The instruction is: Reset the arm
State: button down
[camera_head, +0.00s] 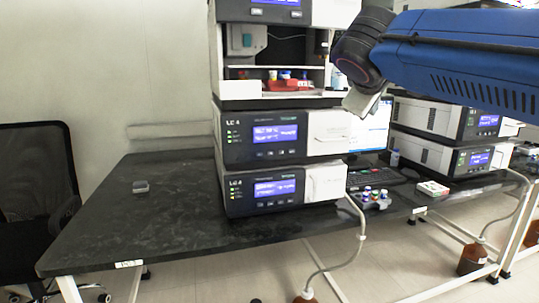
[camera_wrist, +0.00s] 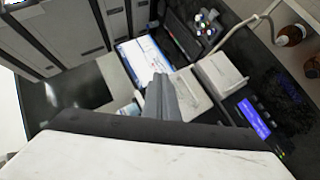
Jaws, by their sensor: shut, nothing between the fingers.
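My blue arm reaches in from the upper right in the head view and ends in a dark wrist joint. My gripper (camera_head: 361,103) is partly hidden behind that joint, in front of the right side of the left instrument stack (camera_head: 262,138). In the wrist view the grey fingers of my gripper (camera_wrist: 162,98) are together and empty, with nothing held.
The stack stands on a dark bench (camera_head: 130,205) with a small grey block (camera_head: 140,187) at left. A monitor (camera_head: 371,127), keyboard (camera_head: 372,177), vial rack (camera_head: 371,197) and second stack (camera_head: 440,145) are at right. A black chair (camera_head: 35,165) stands far left. Bottles (camera_head: 473,259) stand below.

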jog(key=s+d+f+m+g+y, duration=0.1)
jog(key=s+f+m+g+y, duration=0.1)
jog(key=s+f, duration=0.6)
jog(key=s+d+f+m+g+y, duration=0.1)
jog(key=s+f, duration=0.8)
jog(key=f, duration=0.9)
jog(key=s+d+f+m+g+y, duration=0.2)
jog(key=s+f+m+g, duration=0.1)
jog(key=s+f, duration=0.6)
notch_tip(320, 180, down, 4)
jog(key=shift+s+d+f+m+g+y, duration=0.1)
jog(key=shift+s+d+m+g+y, duration=0.25)
jog(key=shift+m, duration=0.55)
jog(key=shift+w+a, duration=0.15)
jog(key=shift+a, duration=0.05)
